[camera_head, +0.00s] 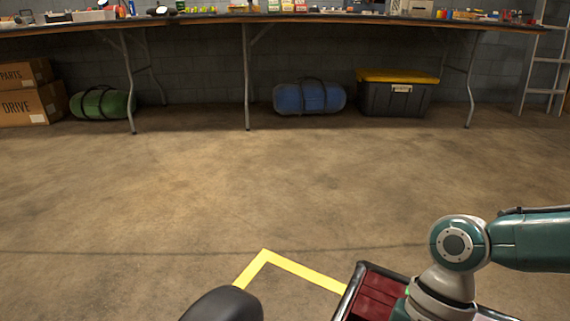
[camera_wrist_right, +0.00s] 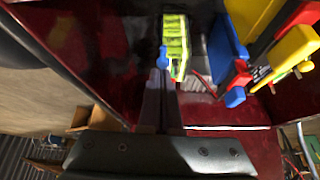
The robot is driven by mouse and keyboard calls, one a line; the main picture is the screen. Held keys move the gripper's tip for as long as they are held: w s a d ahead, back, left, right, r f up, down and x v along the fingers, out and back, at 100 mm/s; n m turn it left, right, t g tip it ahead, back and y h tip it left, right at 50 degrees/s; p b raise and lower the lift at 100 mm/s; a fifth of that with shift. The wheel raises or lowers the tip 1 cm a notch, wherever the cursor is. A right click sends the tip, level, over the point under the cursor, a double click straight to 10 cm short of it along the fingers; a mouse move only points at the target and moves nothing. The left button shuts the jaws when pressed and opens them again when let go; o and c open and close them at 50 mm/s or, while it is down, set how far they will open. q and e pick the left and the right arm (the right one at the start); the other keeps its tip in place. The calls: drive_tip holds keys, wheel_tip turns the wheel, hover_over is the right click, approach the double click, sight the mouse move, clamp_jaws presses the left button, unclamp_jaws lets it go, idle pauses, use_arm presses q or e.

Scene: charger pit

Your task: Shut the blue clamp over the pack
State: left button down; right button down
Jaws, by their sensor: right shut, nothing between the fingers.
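In the right wrist view, the lime-green ribbed pack (camera_wrist_right: 176,42) lies in a dark red bay (camera_wrist_right: 95,45). A small blue knob (camera_wrist_right: 163,53), likely part of the blue clamp, shows at the near left edge of the pack. My right gripper (camera_wrist_right: 161,66) is shut and empty, its fingertips right at this knob; I cannot tell whether they touch it. The fingers hide part of the clamp, and its angle is unclear. In the head view, my right arm reaches over the red bay (camera_head: 375,290), and its gripper is hidden. My left gripper is not in view.
Beside the pack, in the right wrist view, are a blue block (camera_wrist_right: 226,50) and yellow, red and blue parts (camera_wrist_right: 290,55). Yellow tape (camera_head: 300,272) marks the floor. A long workbench (camera_head: 200,18) stands at the back. The floor between is clear.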

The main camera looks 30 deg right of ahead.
drive_tip(key=p+v, duration=0.5)
drive_tip(key=v, duration=0.5)
idle(0.4)
